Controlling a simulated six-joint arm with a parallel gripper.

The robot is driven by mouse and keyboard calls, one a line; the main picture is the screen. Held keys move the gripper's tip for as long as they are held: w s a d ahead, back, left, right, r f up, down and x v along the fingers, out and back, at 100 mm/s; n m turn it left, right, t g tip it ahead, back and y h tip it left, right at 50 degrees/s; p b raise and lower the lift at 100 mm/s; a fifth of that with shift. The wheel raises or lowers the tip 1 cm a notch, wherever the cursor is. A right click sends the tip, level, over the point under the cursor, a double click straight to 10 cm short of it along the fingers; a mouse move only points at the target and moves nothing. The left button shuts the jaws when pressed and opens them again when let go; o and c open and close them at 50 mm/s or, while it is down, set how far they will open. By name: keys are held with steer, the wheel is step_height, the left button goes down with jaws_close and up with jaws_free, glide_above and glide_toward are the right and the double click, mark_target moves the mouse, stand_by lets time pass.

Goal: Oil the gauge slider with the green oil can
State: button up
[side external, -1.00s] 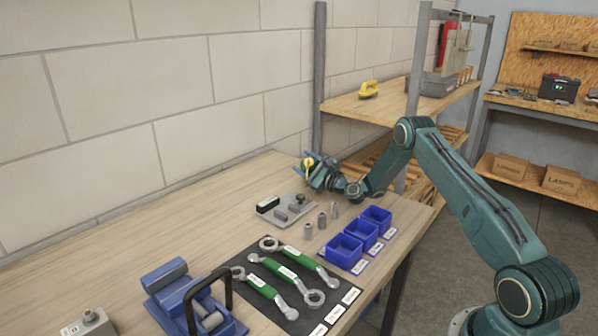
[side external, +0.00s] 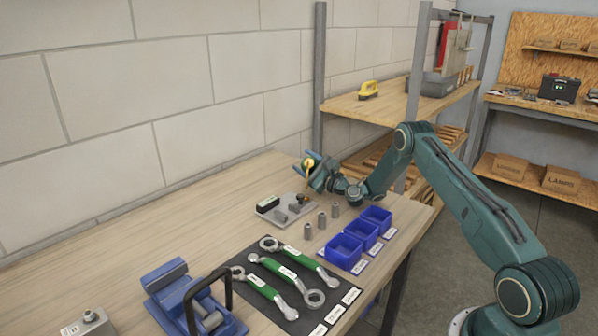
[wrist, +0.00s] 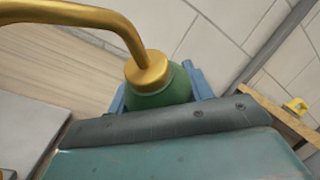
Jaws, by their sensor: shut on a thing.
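My gripper (side external: 314,172) is shut on the green oil can (wrist: 165,95), held above the far end of the workbench. In the wrist view the can's green body sits between blue fingers, with a brass cap and a curved brass spout (wrist: 90,14) running out of the picture at upper left. In the side view the can is mostly hidden and small; a yellow part shows at the gripper. Just below and left of the gripper lies a grey plate (side external: 270,219) with a black block, grey blocks and a small knob. I cannot tell which part is the gauge slider.
Several metal cylinders (side external: 322,222) stand beside the plate. Blue bins (side external: 345,252) line the right bench edge. Green-handled wrenches (side external: 270,268) lie on a black mat, and a blue vise (side external: 190,300) stands in front. The bench along the wall (side external: 130,250) is clear.

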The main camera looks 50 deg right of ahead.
steer(key=shift+r, duration=0.2)
steer(key=shift+r+m+g, duration=1)
steer(key=shift+r+m, duration=0.25)
steer(key=shift+m, duration=0.05)
steer(key=shift+r+m+g, duration=0.6)
steer(key=shift+r+m, duration=0.05)
steer(key=shift+m, duration=0.15)
steer(key=shift+r, duration=0.1)
steer(key=shift+r+m+g, duration=0.4)
steer(key=shift+r, duration=0.25)
steer(key=shift+r+m+g+y, duration=0.3)
steer(key=shift+r+m+g, duration=0.4)
steer(key=shift+r, duration=0.05)
